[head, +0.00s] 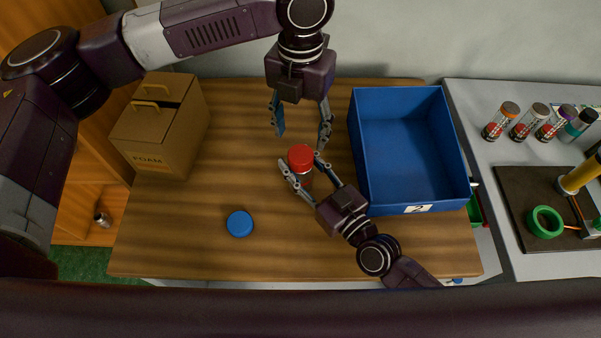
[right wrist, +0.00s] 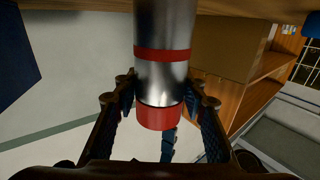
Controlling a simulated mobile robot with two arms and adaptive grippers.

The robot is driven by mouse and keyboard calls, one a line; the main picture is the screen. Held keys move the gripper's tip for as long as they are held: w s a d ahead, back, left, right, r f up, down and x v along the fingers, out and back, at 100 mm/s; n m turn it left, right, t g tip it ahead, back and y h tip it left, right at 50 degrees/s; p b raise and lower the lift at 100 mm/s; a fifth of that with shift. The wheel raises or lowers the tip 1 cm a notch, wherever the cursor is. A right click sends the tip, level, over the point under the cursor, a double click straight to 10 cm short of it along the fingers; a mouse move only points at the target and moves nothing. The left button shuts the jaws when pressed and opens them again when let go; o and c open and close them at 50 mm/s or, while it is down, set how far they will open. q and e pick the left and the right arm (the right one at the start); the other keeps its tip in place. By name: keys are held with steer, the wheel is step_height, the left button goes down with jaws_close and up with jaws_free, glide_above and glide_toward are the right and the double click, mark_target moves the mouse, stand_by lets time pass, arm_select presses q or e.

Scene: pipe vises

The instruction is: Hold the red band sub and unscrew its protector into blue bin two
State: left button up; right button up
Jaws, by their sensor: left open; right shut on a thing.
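The red band sub (right wrist: 165,68) is a shiny metal cylinder with a red band around it, seen close up in the right wrist view. Its red protector (head: 300,157) is on its end and faces up in the head view; it also shows in the right wrist view (right wrist: 158,117). My right gripper (head: 302,168) is shut on the sub's body, just below the protector. My left gripper (head: 301,133) is open and empty, pointing down just behind the protector, apart from it. Blue bin two (head: 402,205), labelled 2, stands empty to the right. Whether the sub's base touches the table is hidden.
A blue round cap (head: 240,223) lies on the wooden table (head: 180,245). A cardboard FOAM box (head: 160,128) stands at the back left. Several banded subs (head: 501,121) and a green ring (head: 544,222) are on the grey bench to the right. The table's front left is mostly clear.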

mark_target(301, 154)
jaws_close()
arm_select(q)
steer(key=m, duration=0.4)
steer(key=shift+f, duration=0.25)
step_height(301, 154, down, 8)
steer(key=shift+r, duration=0.25)
steer(key=shift+c, duration=0.2)
steer(key=c, duration=1)
steer(key=o, duration=1.1)
